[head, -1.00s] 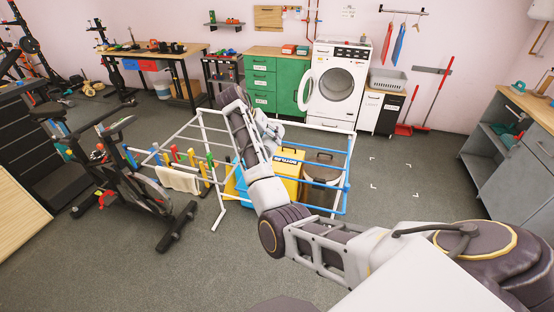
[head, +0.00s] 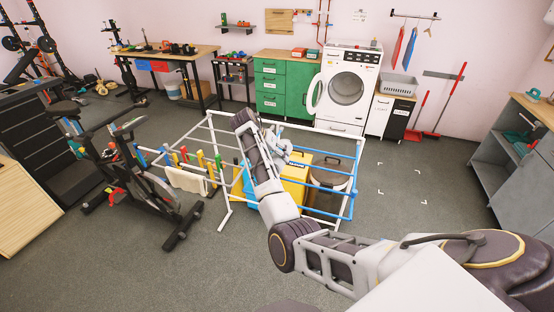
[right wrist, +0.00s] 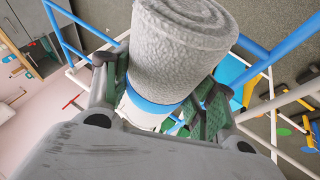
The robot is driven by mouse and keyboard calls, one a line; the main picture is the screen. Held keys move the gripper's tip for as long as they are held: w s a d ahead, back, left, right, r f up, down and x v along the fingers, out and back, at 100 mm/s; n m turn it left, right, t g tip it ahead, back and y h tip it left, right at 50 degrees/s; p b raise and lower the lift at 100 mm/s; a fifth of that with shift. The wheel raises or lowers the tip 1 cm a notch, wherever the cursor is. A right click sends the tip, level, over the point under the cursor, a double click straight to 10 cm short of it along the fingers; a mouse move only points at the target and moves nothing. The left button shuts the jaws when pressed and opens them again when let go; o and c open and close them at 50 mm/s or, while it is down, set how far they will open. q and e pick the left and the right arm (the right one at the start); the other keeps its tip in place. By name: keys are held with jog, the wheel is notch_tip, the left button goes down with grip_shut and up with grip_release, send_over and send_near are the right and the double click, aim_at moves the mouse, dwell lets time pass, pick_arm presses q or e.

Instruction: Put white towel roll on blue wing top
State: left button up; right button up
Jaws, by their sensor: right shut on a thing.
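My right gripper (right wrist: 165,115) is shut on the white towel roll (right wrist: 182,45), a thick fluffy cylinder with a blue band around it. In the head view my right gripper (head: 277,147) is small, over the drying rack; the roll is hard to make out there. The rack's blue wing (head: 356,178), made of blue bars, stands at the rack's right side. Blue bars also show in the right wrist view (right wrist: 272,60), beside and beyond the roll. I cannot tell whether the roll touches any bar. My left gripper is out of view.
A yellow box (head: 295,188) and a brown round bin (head: 328,180) stand under the rack. The floor to the right is clear.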

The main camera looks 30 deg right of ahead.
jog(key=shift+f, duration=0.8)
jog(key=o, duration=1.1)
jog(key=b+v, duration=0.1)
jog(key=v, duration=1.1)
jog(key=shift+b, duration=0.4)
